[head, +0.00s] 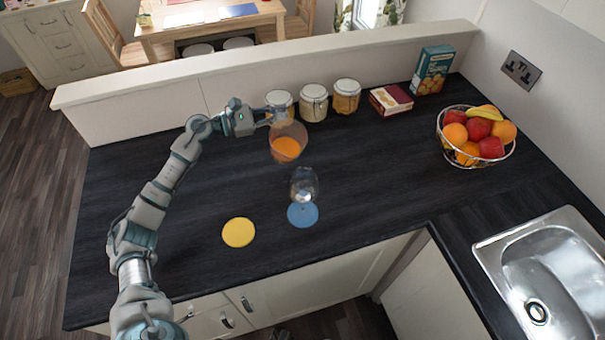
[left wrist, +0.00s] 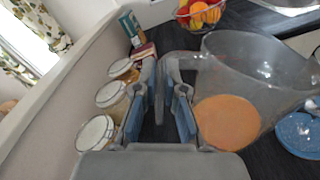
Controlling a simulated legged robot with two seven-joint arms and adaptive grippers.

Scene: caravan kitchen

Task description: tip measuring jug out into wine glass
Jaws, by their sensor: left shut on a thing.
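A clear measuring jug (head: 287,143) with orange contents is in the head view, near the back of the dark worktop. My left gripper (head: 270,118) is shut on the jug at its back left side, by what looks like the handle. In the left wrist view the jug (left wrist: 250,85) stands right of the gripper's fingers (left wrist: 158,110), and its orange contents show low in it. The clear wine glass (head: 304,184) stands on a blue round mat (head: 302,215), in front of the jug and slightly right. It looks empty. My right gripper is not in view.
Several lidded jars (head: 314,102) stand along the back wall, close behind the jug. A yellow round mat (head: 238,232) lies front left of the glass. A fruit basket (head: 476,137), boxes (head: 391,100) and a sink (head: 545,270) are to the right. The worktop's left part is clear.

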